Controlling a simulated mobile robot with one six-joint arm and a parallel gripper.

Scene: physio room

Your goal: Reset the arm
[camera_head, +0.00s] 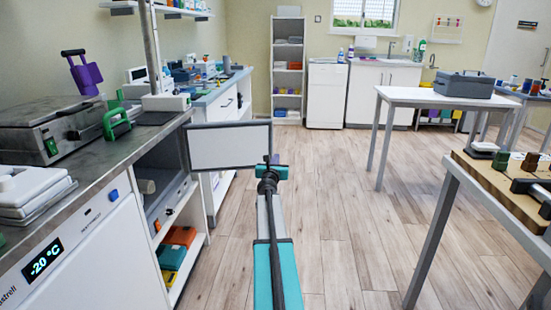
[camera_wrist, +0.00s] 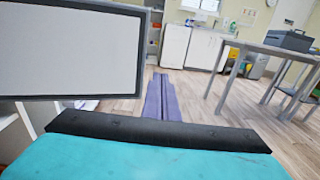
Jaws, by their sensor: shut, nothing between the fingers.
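My arm reaches straight forward over the open floor in the head view, with its teal and grey links in line. My gripper (camera_head: 269,160) is at the far end, small and partly hidden by the wrist. In the wrist view, the two purple fingers of my gripper (camera_wrist: 161,82) lie side by side, shut, with nothing between them. They point toward the floor and the white cabinets at the back. The fingers appear clear of any object.
A pale panel with a dark frame (camera_head: 230,147) stands close left of my gripper; it fills the wrist view's upper left (camera_wrist: 68,52). A steel-topped bench (camera_head: 110,160) runs along the left. A white table (camera_head: 420,96) and wooden-topped table (camera_head: 492,190) stand right. The middle floor (camera_head: 335,220) is free.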

